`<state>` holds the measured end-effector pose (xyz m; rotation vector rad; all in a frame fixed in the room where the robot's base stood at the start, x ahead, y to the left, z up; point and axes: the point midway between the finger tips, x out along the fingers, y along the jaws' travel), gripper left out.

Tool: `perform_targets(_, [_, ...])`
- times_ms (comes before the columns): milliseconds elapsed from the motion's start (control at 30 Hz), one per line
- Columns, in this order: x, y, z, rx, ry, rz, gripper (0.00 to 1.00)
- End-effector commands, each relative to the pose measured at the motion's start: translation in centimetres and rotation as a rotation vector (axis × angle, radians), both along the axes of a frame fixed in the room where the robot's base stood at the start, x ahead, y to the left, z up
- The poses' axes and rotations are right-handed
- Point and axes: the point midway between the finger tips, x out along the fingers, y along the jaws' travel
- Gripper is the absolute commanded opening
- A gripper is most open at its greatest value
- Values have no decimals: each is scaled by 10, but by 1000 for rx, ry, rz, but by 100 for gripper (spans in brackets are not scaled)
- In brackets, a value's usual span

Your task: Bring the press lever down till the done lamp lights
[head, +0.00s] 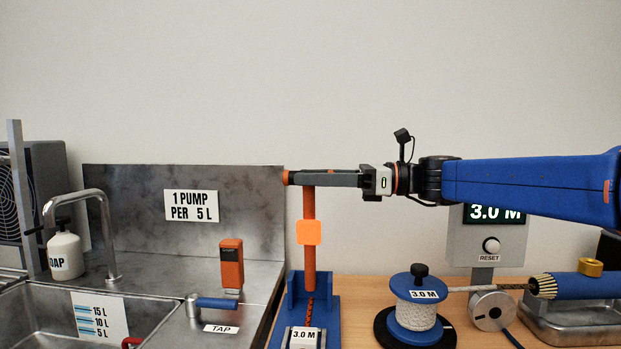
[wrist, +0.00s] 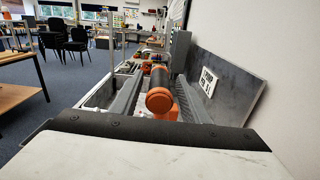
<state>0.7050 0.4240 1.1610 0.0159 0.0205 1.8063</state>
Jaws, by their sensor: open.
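The press lever (head: 309,265) is an orange-red upright post on a blue base (head: 328,318) labelled 3.0 M. An orange square plate (head: 309,232) shows on the post. Its dark crosswise handle has orange ends; the far left end (head: 286,177) shows in the head view. In the wrist view the handle (wrist: 159,88) points along the camera's view. My gripper (wrist: 158,98) is open, with one finger on each side of the handle. In the head view my gripper (head: 325,178) hides most of the handle. I cannot make out a lit done lamp.
A blue-topped rope spool (head: 416,285) and a 3.0 M display with a RESET knob (head: 491,245) stand to the right. A steel sink (head: 50,310), tap lever (head: 215,303) and orange dispenser (head: 231,262) are to the left. The wall above is clear.

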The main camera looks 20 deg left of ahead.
Motion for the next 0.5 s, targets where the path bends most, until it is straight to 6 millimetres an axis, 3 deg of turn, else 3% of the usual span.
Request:
perform_targets(367, [-2, 5, 0, 0, 0, 1, 42])
perform_targets(500, [-2, 5, 0, 0, 0, 0, 11])
